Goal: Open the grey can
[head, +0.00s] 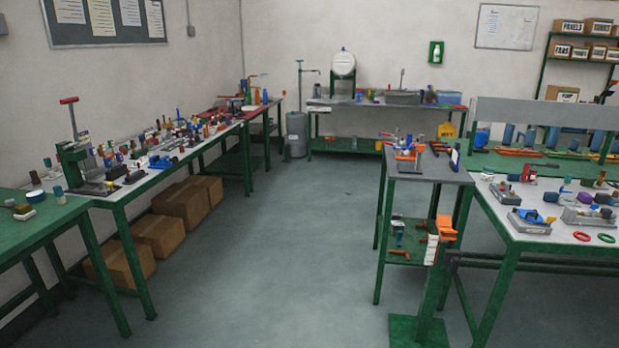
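A grey cylindrical can (296,138) stands upright on the floor at the far end of the room, between the left row of benches and the back bench. It may be the task's grey can; I cannot be sure. A thin upright pipe with a side spout (300,82) rises at its top. The can is small and distant, so its lid or opening cannot be made out. Neither of my grippers shows in the head view.
Open floor (270,240) runs down the middle to the back. Crowded benches (100,199) with boxes (180,202) beneath line the left wall. A back bench (345,105) has a sink. A narrow table (440,172) and a large bench (540,238) stand on the right.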

